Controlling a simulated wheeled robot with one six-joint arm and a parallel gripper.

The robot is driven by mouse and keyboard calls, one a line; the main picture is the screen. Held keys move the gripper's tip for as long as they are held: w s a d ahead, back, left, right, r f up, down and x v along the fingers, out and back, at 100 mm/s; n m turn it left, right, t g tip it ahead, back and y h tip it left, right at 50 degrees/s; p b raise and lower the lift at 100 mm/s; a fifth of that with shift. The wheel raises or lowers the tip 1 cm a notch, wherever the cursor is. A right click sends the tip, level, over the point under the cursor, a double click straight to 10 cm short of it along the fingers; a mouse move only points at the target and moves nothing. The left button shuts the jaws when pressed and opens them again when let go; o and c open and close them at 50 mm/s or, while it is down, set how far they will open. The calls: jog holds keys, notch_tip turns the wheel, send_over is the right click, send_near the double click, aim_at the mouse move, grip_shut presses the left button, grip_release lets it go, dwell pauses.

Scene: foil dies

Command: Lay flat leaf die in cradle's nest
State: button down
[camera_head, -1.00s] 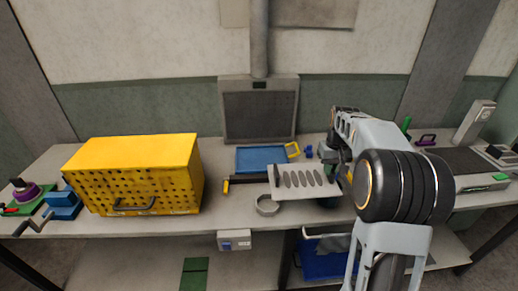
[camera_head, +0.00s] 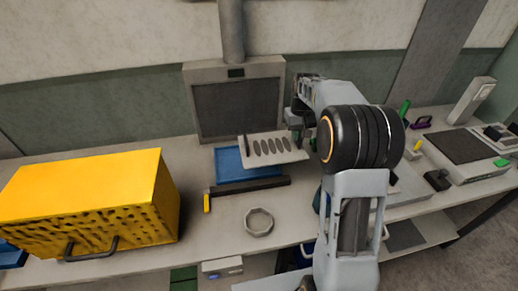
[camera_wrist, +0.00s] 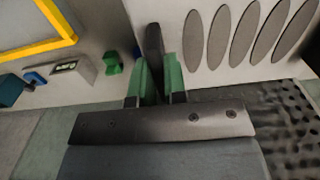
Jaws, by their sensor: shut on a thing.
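A light plate with a row of dark leaf-shaped ovals (camera_head: 275,148), which I take for the leaf die, is in my gripper (camera_head: 298,133). It is tilted and held above the blue tray (camera_head: 229,165) in the head view. In the wrist view the green fingertips of my gripper (camera_wrist: 153,80) are shut on a dark upright tab at the plate (camera_wrist: 232,72). The plate's ovals show at the upper right there. The plate hides part of the tray. I cannot tell which thing is the cradle, or see its nest.
A yellow perforated box (camera_head: 85,205) stands at the left. A dark bar (camera_head: 250,187), a yellow-handled tool (camera_head: 207,202) and a grey ring (camera_head: 259,222) lie in front of the tray. A dark-screened panel (camera_head: 238,108) stands behind. A machine with a dark bed (camera_head: 455,143) is at the right.

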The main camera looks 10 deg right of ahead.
aim_at(280, 138)
jog(key=w+a, duration=0.1)
jog(key=w+a+f+p, duration=0.1)
jog(key=a, duration=0.1)
jog(key=w+a+f, duration=0.1)
jog(key=w, duration=0.1)
jog(key=shift+a+f+p, duration=0.2)
jog(key=shift+a+p, duration=0.1)
jog(key=shift+a, duration=0.1)
jog(key=w+a+f, duration=0.2)
jog(key=f, duration=0.1)
jog(key=w+a+f+p, duration=0.1)
jog(key=f, duration=0.1)
jog(key=shift+a+f, duration=0.15)
jog(key=shift+f, duration=0.1)
jog(key=shift+w+a+f, duration=0.15)
jog(key=shift+a+f, duration=0.1)
jog(key=shift+f, duration=0.2)
jog(key=shift+f+p, duration=0.35)
jog(key=shift+f, duration=1.1)
jog(key=shift+f, duration=0.2)
jog(key=c, duration=1.2)
grip_release()
jog(key=shift+o, duration=0.2)
